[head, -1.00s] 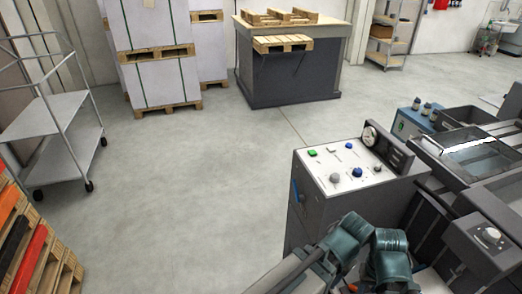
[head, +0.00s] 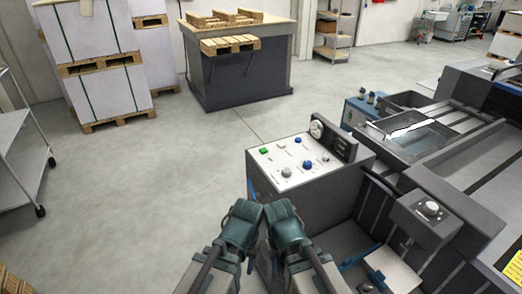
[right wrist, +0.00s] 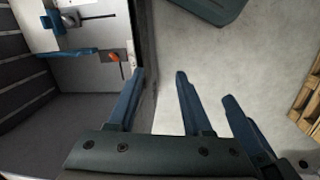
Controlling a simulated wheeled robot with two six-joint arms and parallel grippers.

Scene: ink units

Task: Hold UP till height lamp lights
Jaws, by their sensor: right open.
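A grey console (head: 309,204) stands in the middle of the head view. Its sloped white panel (head: 277,170) carries a green button (head: 264,150), blue knobs (head: 308,163) and grey knobs (head: 286,172). No labels are readable, so I cannot tell which is UP or which is the height lamp. A round gauge (head: 317,130) sits at the panel's back edge. My two arms rise in front of the console; their grippers are hidden there. In the right wrist view my right gripper (right wrist: 159,72) is open and empty. A third blue finger (right wrist: 240,122) beside it may be my left gripper's.
A large machine (head: 455,195) fills the right side, with a knob box (head: 432,212) beside the console. A trolley (head: 20,130) stands at the left edge. Paper stacks (head: 95,45) and a pallet-topped bench (head: 240,75) stand behind. The floor left of the console is clear.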

